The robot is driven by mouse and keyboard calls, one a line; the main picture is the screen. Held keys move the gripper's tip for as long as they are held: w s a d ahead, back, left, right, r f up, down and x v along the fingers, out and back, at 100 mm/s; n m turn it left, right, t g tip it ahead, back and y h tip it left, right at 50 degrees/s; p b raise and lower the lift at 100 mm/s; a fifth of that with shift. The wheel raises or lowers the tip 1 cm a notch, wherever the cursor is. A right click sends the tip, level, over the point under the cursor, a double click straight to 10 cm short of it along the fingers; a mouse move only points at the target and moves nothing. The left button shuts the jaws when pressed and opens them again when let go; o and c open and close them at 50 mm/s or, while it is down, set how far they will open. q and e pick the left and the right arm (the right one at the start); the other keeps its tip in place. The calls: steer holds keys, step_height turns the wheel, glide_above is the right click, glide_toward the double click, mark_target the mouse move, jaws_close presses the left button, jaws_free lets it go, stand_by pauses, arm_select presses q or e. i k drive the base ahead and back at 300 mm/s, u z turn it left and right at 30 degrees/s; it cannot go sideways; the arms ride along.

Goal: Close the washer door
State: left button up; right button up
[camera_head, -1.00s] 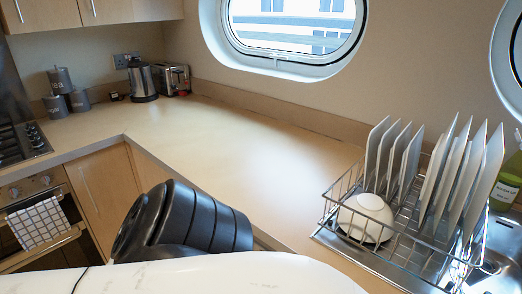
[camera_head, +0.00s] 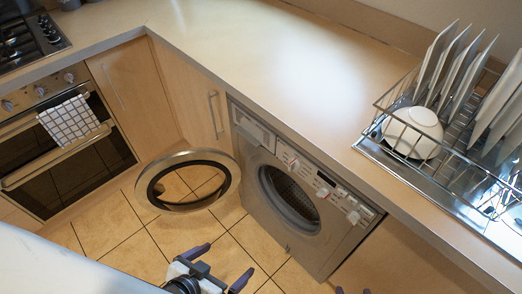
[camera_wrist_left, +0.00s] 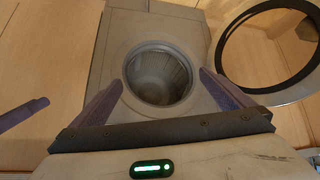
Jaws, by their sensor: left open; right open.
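The washer (camera_head: 330,230) is a grey front-loader under the counter, with its drum opening (camera_head: 290,198) uncovered. Its round door (camera_head: 222,158), a silver ring with a dark inner rim and clear glass, stands swung wide open to the left. In the left wrist view the door (camera_wrist_left: 225,55) is at the upper right and the drum opening (camera_wrist_left: 158,75) is ahead, between the fingers. My left gripper (camera_head: 222,266) is open and empty, below the door and apart from it. My right gripper (camera_head: 353,291) barely shows at the bottom edge, only its fingertips.
The counter (camera_head: 270,60) runs above the washer. A dish rack (camera_head: 440,165) with plates and a bowl stands on it at right. An oven (camera_head: 60,150) with a checked towel is at left. Tiled floor (camera_head: 130,225) is free before the cabinets.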

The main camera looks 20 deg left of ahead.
mark_target(148, 188)
steer(key=z, duration=2.6)
steer(key=k, duration=2)
steer(key=u, duration=2.2)
steer(key=i, duration=0.5)
steer(key=u, duration=0.1)
